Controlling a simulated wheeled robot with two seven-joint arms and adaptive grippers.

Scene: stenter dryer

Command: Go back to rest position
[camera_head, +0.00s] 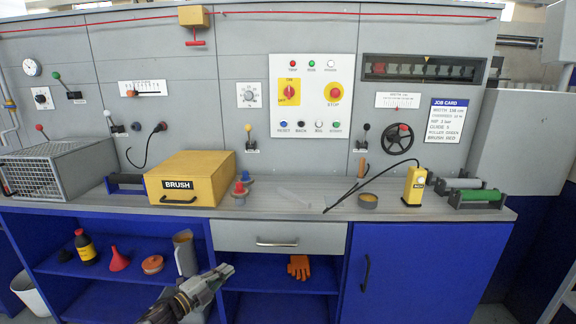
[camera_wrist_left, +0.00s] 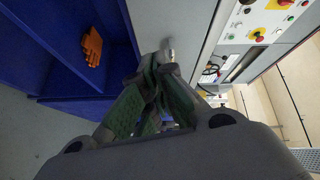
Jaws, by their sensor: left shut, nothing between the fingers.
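My left gripper (camera_head: 222,272) comes in from the lower left in the head view. It is in front of the open blue shelves, below and left of the drawer handle (camera_head: 277,243), and touches nothing that I can make out. In the left wrist view its fingers (camera_wrist_left: 158,68) are closed together with nothing between them. The grey drawer (camera_head: 230,236) is shut. My right gripper is not in either view.
Orange gloves (camera_head: 299,267) lie on the shelf right of my gripper. A blue cabinet door (camera_head: 400,275) is shut at the right.

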